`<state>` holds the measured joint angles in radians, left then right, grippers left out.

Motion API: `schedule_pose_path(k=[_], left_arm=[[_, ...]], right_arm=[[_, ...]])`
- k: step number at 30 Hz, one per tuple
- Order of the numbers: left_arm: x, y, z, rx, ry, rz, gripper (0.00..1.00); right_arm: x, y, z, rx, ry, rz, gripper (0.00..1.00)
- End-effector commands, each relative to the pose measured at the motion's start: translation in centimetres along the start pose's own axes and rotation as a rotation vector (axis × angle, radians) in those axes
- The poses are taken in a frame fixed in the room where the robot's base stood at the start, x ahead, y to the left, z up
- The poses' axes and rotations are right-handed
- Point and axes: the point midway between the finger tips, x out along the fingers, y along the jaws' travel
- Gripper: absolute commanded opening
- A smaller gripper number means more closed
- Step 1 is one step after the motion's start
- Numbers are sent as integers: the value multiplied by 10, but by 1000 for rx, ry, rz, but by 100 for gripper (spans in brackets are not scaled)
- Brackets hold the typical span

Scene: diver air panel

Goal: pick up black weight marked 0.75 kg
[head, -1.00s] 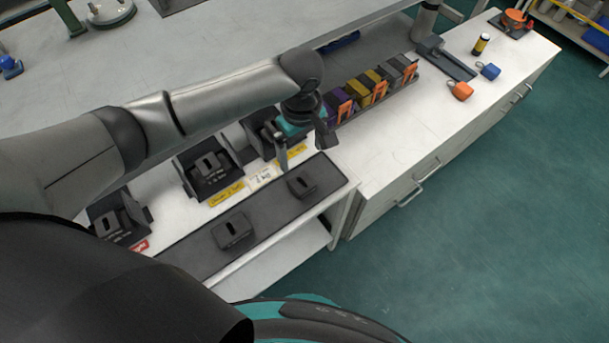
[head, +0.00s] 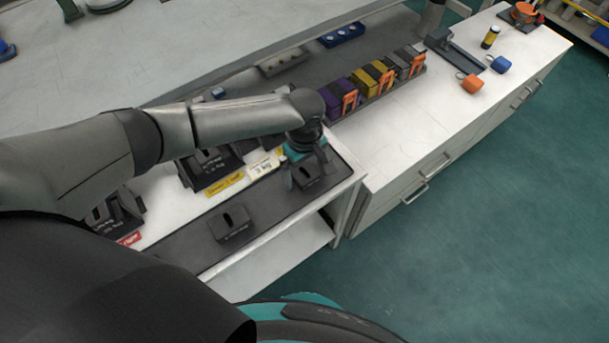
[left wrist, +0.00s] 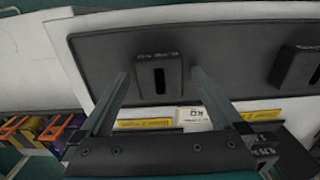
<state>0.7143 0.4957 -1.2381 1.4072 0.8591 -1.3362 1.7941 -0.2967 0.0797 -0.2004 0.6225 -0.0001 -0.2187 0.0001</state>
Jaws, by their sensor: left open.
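A black slotted weight (head: 309,180) sits on the dark mat (head: 185,249) near its right end. It shows upright in the left wrist view (left wrist: 158,77), with pale lettering too small to read. My left gripper (head: 304,172) is above this weight, pointing down and open. In the left wrist view its fingertips (left wrist: 160,78) lie on either side of the weight, with gaps at both sides. A second black slotted weight (head: 232,225) sits on the mat to the left, its marking unreadable. My right gripper is not in view.
Black holders (head: 208,168) with yellow labels (head: 225,185) stand behind the mat, partly hidden by my arm. A row of purple, yellow and grey blocks (head: 362,83) with orange clips stands further back right.

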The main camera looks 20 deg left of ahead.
Motion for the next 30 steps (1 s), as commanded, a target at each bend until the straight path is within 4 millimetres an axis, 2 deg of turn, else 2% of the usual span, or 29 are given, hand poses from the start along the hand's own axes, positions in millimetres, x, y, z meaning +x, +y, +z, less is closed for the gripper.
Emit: schedule_pose_path(k=[5, 30], left_arm=[[-1, 0, 0, 0, 0, 0, 99], [-1, 0, 0, -1, 1, -1, 4]], right_arm=[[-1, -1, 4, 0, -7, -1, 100], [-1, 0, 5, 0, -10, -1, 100]])
